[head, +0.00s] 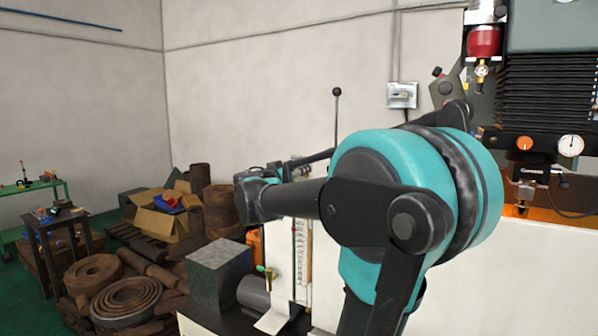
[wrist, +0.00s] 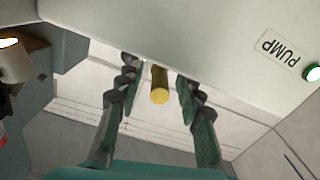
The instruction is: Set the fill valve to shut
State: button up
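In the wrist view my gripper (wrist: 156,76) is open. Its two dark, jointed fingers stand apart on either side of a short yellow-ended cylinder (wrist: 159,88). A gap shows on both sides of it, and I cannot tell whether it belongs to the fill valve. No label naming the fill valve is readable. In the head view a small fitting with green and yellow parts (head: 265,272) sits low beside a grey block. The gripper's fingers cannot be made out in the head view, where my arm covers much of the machine.
In the head view a grey block (head: 218,268) stands near the machine, and a ball-topped lever (head: 337,92) rises behind my arm. Scrap rolls and a cardboard box (head: 165,222) fill the floor left.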

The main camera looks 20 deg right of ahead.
grip_shut()
jog(key=shift+w, duration=0.1)
dwell(0.5)
jog(key=shift+w+a+m+g+h, duration=0.2)
jog(key=shift+w+m+g+h, duration=0.1)
jog(key=shift+m+g+h, duration=0.55)
jog(key=shift+w+a+m+g+h, duration=0.15)
jog(key=shift+w+m+g+h, duration=0.15)
jog(key=shift+m+g, duration=0.6)
jog(key=shift+w+a+m+g+h, duration=0.1)
jog(key=shift+w+m+g+h, duration=0.15)
jog(key=shift+m+g, duration=0.65)
jog(key=shift+w+m+g+h, duration=0.25)
jog(key=shift+m+g, duration=0.1)
jog(key=shift+g, duration=1.1)
jog(key=shift+w+a+m+g+h, duration=0.2)
jog(key=shift+m+g, duration=0.4)
jog(key=shift+g, duration=0.6)
jog(key=shift+d, duration=0.15)
grip_release()
